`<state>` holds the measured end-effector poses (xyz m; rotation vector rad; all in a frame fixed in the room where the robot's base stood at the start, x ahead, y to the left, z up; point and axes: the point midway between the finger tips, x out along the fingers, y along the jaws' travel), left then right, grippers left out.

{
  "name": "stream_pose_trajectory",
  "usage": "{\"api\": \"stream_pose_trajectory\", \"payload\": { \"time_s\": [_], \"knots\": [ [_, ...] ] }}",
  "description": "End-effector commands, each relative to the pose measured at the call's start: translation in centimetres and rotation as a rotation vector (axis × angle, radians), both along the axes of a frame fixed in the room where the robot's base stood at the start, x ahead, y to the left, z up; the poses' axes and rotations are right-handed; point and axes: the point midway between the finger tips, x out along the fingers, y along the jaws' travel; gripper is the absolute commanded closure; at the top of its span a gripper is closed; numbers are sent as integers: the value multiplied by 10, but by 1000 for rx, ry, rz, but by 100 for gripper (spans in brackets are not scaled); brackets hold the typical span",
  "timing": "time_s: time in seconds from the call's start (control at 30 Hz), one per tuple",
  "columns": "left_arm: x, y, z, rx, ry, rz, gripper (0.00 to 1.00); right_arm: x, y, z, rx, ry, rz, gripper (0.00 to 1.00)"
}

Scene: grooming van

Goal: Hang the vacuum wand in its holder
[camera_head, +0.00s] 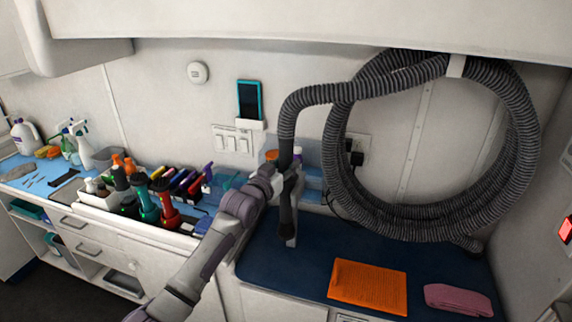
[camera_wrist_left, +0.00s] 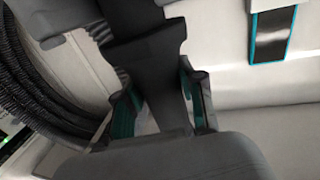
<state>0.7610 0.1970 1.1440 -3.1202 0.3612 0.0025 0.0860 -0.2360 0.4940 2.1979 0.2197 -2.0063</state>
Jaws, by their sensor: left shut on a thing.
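The vacuum wand (camera_head: 285,218) is dark and roughly upright over the blue counter, with a ribbed grey hose (camera_head: 287,120) rising from its top. My left gripper (camera_head: 284,178) is shut around the wand's upper part, seen in the head view. In the left wrist view the dark wand (camera_wrist_left: 145,62) lies between my two teal-padded fingers (camera_wrist_left: 160,105). Pale grey pieces flank the wand at the top of that view; I cannot tell whether they are the holder. I cannot make out the holder clearly in the head view. My right gripper is not in view.
The hose hangs in a large coil (camera_head: 525,125) on the wall. An orange towel (camera_head: 368,286) and a pink towel (camera_head: 458,299) lie on the blue counter (camera_head: 262,262). Clippers and bottles crowd the left counter. A teal-framed device (camera_head: 250,100) is on the wall. An overhead cabinet (camera_head: 330,22) limits height.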

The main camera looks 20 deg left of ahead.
Motion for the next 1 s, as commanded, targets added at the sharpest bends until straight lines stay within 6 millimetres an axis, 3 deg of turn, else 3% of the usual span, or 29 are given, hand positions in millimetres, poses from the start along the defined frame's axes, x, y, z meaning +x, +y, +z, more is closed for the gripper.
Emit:
{"api": "stream_pose_trajectory", "payload": {
  "time_s": [0.97, 1.0],
  "knots": [
    [0, 0, -10, -1, -5, 0, 100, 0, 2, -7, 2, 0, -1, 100],
    [0, 0, -10, -1, -5, 0, 58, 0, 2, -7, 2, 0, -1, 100]
  ]
}}
